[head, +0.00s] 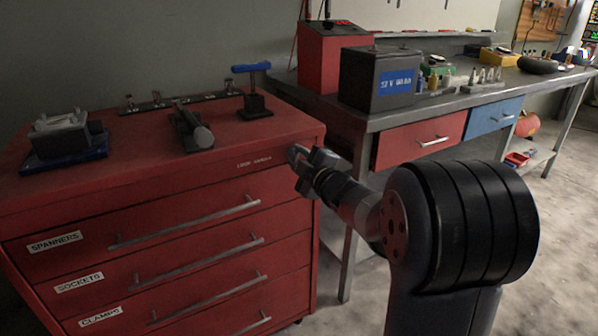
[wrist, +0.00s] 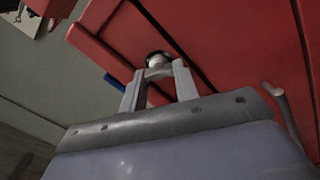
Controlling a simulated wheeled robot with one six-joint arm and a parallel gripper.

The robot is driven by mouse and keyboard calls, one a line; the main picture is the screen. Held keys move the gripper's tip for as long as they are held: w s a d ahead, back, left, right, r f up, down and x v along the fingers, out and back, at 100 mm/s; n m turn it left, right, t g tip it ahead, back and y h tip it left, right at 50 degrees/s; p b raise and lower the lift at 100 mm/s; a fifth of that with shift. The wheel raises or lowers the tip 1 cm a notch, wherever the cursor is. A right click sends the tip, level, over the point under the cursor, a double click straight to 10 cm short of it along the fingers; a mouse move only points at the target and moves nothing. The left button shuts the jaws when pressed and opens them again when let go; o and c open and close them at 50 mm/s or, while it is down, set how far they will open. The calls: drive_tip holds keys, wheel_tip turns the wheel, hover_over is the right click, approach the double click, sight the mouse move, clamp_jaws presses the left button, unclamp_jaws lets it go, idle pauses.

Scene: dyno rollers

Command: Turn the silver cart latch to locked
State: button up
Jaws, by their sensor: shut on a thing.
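The red tool cart (head: 240,140) stands at the left, with a small white label (head: 254,163) on its upper front edge near the right corner. My gripper (head: 299,160) is at that corner, and its fingers largely hide the latch in the head view. In the wrist view the silver latch (wrist: 157,60) shows as a round metal piece on the red front, between the tips of my gripper (wrist: 159,76). The fingers are shut on it. Which way the latch is turned cannot be told.
Drawer handles (head: 190,221) stick out below. A blue-handled tool (head: 252,90), a dark cylinder (head: 193,130) and a vise-like block (head: 65,138) stand on the cart top. A workbench (head: 400,115) with a battery (head: 383,78) is close at the right. Open floor lies beyond.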

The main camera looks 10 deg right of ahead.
drive_tip(key=n+b, duration=0.4)
drive_tip(key=n, duration=0.1)
drive_tip(key=shift+f, duration=0.1)
drive_tip(key=shift+n, duration=0.3)
idle(0.4)
drive_tip(key=o, duration=1)
drive_tip(key=shift+s, duration=0.1)
drive_tip(key=p+v, duration=0.1)
drive_tip(key=v, duration=0.9)
drive_tip(key=shift+s+d+p, duration=0.1)
drive_tip(key=shift+s+p, duration=0.2)
drive_tip(key=shift+s, duration=0.05)
drive_tip(key=shift+w, duration=0.15)
